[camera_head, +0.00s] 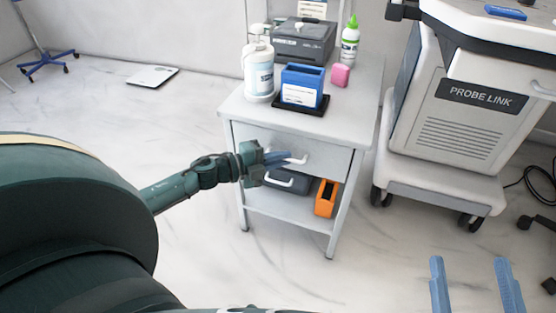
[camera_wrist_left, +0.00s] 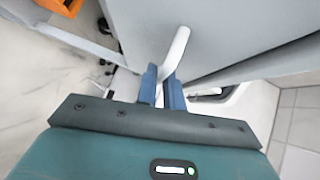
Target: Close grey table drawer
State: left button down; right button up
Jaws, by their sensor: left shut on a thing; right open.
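The grey table (camera_head: 350,108) stands in the middle of the head view. Its drawer front (camera_head: 330,164) lies just under the tabletop's front edge and looks about flush; I cannot tell if a small gap is left. My left gripper (camera_head: 284,158) is at the white drawer handle (camera_head: 299,160). In the left wrist view the blue fingers (camera_wrist_left: 163,88) are shut on the handle (camera_wrist_left: 177,48), which runs up between them to the drawer front (camera_wrist_left: 145,25). My right gripper (camera_head: 472,285) is open and empty at the lower right of the head view, away from the table.
A pump bottle (camera_head: 259,72), blue box (camera_head: 302,86), pink block (camera_head: 340,75), grey device (camera_head: 303,42) and green-capped bottle (camera_head: 350,42) stand on the tabletop. The lower shelf holds a dark case (camera_head: 288,181) and orange holder (camera_head: 326,198). A wheeled cart (camera_head: 455,120) stands right.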

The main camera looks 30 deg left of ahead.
pick_arm(q)
jog(key=c, duration=1.5)
grip_release()
jog(key=shift+w, duration=0.1)
pick_arm(e)
jog(key=shift+f, duration=0.15)
pick_arm(q)
jog(key=shift+a, duration=0.1)
jog(key=p+v, duration=0.4)
jog(key=v, duration=0.9)
jog(key=shift+r, duration=0.15)
pick_arm(e)
jog(key=shift+d+n+h, duration=0.4)
jog(key=shift+d, duration=0.05)
jog(key=shift+a, duration=0.1)
